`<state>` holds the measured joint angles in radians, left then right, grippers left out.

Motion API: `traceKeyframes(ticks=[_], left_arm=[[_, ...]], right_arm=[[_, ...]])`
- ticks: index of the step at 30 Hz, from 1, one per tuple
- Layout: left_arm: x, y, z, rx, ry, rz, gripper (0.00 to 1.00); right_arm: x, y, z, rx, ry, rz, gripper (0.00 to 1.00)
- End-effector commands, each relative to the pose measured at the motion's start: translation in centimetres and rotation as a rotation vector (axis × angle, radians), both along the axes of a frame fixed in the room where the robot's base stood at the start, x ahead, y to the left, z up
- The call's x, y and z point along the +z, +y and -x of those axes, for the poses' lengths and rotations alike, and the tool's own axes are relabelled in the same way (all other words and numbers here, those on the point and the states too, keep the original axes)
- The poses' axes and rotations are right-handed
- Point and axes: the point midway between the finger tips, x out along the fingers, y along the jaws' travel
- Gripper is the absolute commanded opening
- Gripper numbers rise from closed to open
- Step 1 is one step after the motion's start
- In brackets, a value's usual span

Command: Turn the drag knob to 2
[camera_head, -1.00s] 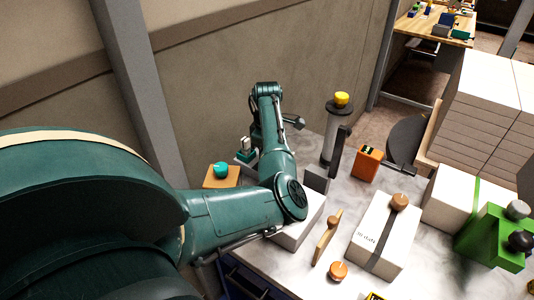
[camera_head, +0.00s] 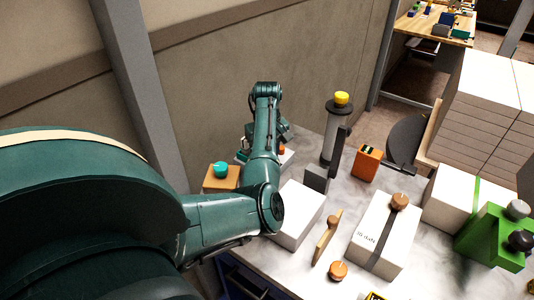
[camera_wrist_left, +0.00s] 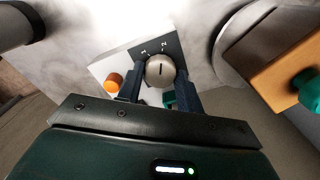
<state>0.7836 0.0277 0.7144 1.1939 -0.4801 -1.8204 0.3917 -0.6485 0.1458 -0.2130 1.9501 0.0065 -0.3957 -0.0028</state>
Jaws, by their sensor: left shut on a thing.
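The drag knob (camera_wrist_left: 160,70) is a round grey knob with a dark pointer line, on a dark dial plate (camera_wrist_left: 149,47) with small white marks. The pointer line stands nearly upright in the left wrist view, toward the right-hand mark, which looks like a 2. My left gripper (camera_wrist_left: 162,88) is shut on the knob, one dark finger on each side. In the head view my left arm hides the knob and the fingertips. My right gripper is not in view.
An orange knob (camera_wrist_left: 113,82) sits beside the dial on a white housing. A teal knob (camera_head: 221,170) on an orange block (camera_head: 221,184) is left of my arm. A tall cylinder with a yellow cap (camera_head: 342,99), an orange box (camera_head: 366,162) and a wrapped ream (camera_head: 372,236) stand to the right.

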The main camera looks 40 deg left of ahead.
Motion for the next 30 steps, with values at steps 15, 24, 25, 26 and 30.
traceKeyframes(ticks=[15, 24, 25, 26, 30], left_arm=[[0.05, -0.07, -0.03, -0.103, -0.001, 0.002, 0.13], [0.05, -0.06, -0.03, -0.103, 0.000, 0.001, 0.38], [0.05, -0.05, -0.04, -0.102, 0.000, 0.001, 0.41], [0.05, -0.05, -0.03, -0.102, 0.000, 0.001, 0.43], [0.03, -0.04, -0.03, -0.101, -0.001, 0.000, 0.55]], right_arm=[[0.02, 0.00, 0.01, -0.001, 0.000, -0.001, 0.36], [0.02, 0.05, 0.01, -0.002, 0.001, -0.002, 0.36], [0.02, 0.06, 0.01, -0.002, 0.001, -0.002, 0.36], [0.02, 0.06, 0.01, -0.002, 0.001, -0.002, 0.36], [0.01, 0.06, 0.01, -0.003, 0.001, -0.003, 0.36]])
